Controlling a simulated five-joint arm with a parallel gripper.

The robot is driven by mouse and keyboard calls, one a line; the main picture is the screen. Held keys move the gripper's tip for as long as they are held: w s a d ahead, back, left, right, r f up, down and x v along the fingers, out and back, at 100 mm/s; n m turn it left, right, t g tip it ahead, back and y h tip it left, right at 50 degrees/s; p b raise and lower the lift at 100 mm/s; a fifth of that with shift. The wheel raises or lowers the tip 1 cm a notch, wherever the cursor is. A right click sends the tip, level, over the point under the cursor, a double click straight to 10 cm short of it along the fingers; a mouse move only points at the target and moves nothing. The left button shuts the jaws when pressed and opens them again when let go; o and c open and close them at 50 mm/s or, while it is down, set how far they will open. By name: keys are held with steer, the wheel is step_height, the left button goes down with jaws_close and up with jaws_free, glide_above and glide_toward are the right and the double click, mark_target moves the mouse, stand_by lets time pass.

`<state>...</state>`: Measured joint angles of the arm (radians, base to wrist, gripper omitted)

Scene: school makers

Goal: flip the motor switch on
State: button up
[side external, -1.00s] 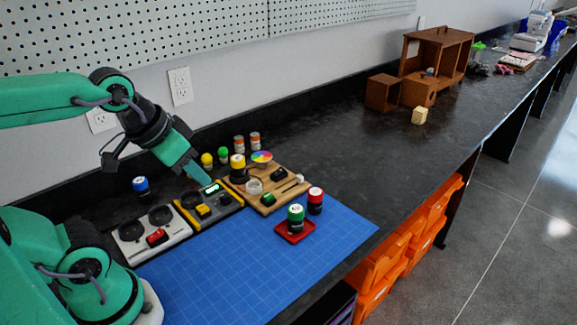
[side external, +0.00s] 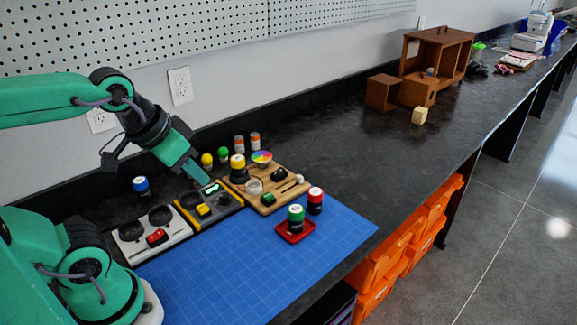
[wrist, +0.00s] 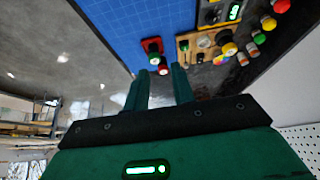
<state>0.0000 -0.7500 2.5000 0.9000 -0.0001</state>
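A wooden board (side external: 245,197) carries a rainbow disc (side external: 262,157), a black switch-like part (side external: 279,174) and a green block (side external: 268,198). Which part is the motor switch I cannot tell for sure. A grey and yellow unit (side external: 224,208) with a lit green display and a yellow block stands left of the board. A white unit (side external: 130,248) with a red rocker (side external: 157,237) is further left. My gripper (side external: 202,181) hangs over the display end of the grey and yellow unit. In the wrist view my gripper (wrist: 160,70) has its fingers apart with nothing between them.
A blue mat (side external: 230,270) lies in front, with a red tray (side external: 288,238) holding a green-topped jar, and a red-topped jar beside it. Several small coloured jars stand behind the board. Wooden boxes (side external: 437,55) stand far off at the back; the bench between is mostly clear.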

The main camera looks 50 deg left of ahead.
steer(key=shift+w+r, duration=0.15)
jaws_close()
steer(key=w+a+r+n+g, duration=0.2)
steer(key=w+a+r+n, duration=0.1)
steer(key=w+n, duration=0.6)
steer(key=w+a+r+n+g, duration=0.1)
steer(key=w+a+r+n, duration=0.1)
steer(key=w+n, duration=0.7)
steer(key=w+a+f+n+g, duration=0.2)
steer(key=w+a+f+n, duration=0.2)
steer(key=w+n, duration=0.3)
steer(key=w+a+f+n+g, duration=0.2)
steer(key=w+a+f+n, duration=0.3)
steer(key=n, duration=0.6)
steer(key=shift+w+f, duration=0.95)
steer(key=shift+w, duration=0.5)
